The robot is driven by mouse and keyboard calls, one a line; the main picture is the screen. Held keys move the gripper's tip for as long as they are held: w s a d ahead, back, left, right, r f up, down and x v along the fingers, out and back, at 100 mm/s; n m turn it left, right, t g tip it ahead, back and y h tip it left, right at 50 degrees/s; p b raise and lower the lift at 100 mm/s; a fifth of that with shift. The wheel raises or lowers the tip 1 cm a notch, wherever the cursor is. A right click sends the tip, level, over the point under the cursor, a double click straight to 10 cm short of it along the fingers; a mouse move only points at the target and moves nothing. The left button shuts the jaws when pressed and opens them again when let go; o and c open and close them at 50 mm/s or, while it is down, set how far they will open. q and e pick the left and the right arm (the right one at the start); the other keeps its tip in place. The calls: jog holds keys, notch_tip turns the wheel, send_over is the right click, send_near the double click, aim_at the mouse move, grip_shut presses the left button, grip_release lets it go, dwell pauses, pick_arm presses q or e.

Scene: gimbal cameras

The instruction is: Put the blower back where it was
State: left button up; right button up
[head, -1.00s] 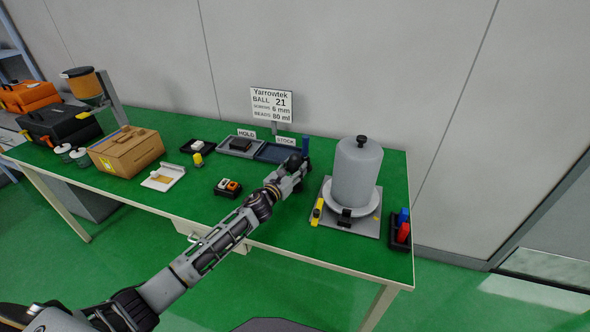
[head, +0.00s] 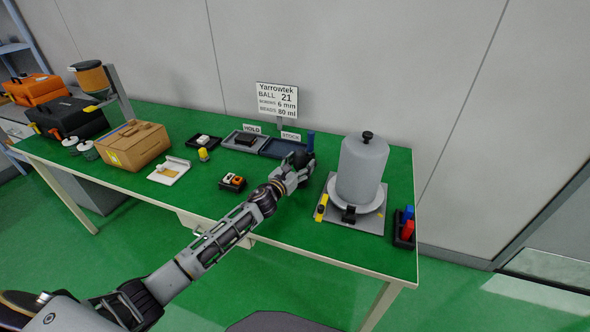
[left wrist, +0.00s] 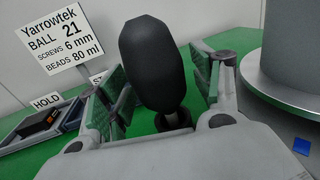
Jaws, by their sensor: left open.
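The blower, a black rounded bulb (left wrist: 152,62), stands nearly upright, slightly tilted in the left wrist view, with a narrow dark foot at its lower end. My left gripper (left wrist: 158,88) is open, with one green-padded finger on each side of the bulb. A gap shows beside the bulb, so the fingers are around it but not closed on it. In the head view my left gripper (head: 300,164) is over the green table, left of the grey bell jar, and largely hides the blower. My right gripper is not in view.
The grey bell jar (head: 362,170) stands on a plate to the right. A dark blue upright piece (head: 310,142) is just behind my gripper. The HOLD and STOCK trays and a sign (head: 277,101) are behind left.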

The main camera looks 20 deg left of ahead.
pick_arm(q)
jog(key=shift+r, duration=0.1)
jog(key=shift+v, duration=6.05)
